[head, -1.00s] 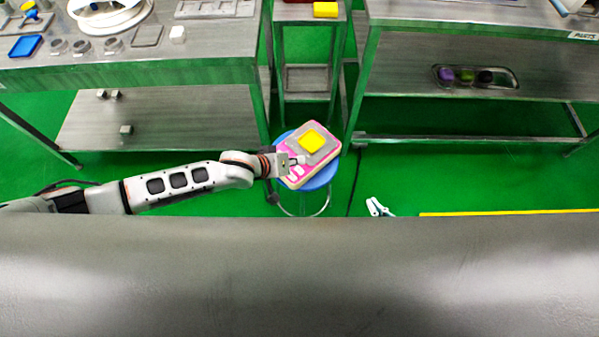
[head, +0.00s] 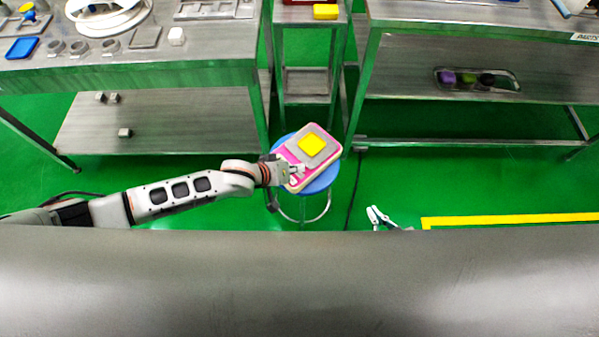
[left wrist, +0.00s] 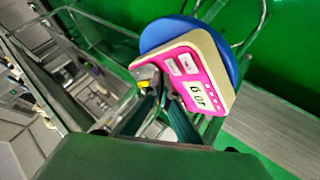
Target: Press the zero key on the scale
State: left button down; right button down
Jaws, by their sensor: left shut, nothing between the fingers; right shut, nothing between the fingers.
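The scale (head: 326,158) sits on a round blue stool (head: 318,185) and carries a yellow square piece (head: 312,145) on its grey plate. Its pink front panel faces my left gripper (head: 300,169), which is shut and empty at the panel's near-left part. In the left wrist view the pink panel (left wrist: 212,72) shows white key labels (left wrist: 187,64) and a light readout (left wrist: 201,96). The left fingertips (left wrist: 162,82) are close to the labels; I cannot tell whether they touch a key. My right gripper (head: 376,214) is shut and empty, low over the floor right of the stool.
A steel table (head: 215,50) with small trays and cups stands at the back left. A narrow steel rack (head: 308,72) is behind the stool, and a steel bench (head: 450,60) is at the back right. Green floor (head: 460,180) is free right of the stool.

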dwell(0.3)
pick_arm(q)
jog(key=shift+f, duration=0.1)
dwell(0.3)
jog(key=shift+f, duration=0.35)
jog(key=shift+f, duration=0.35)
dwell(0.5)
dwell(0.3)
jog(key=shift+r+p, duration=0.8)
jog(key=shift+p, duration=0.05)
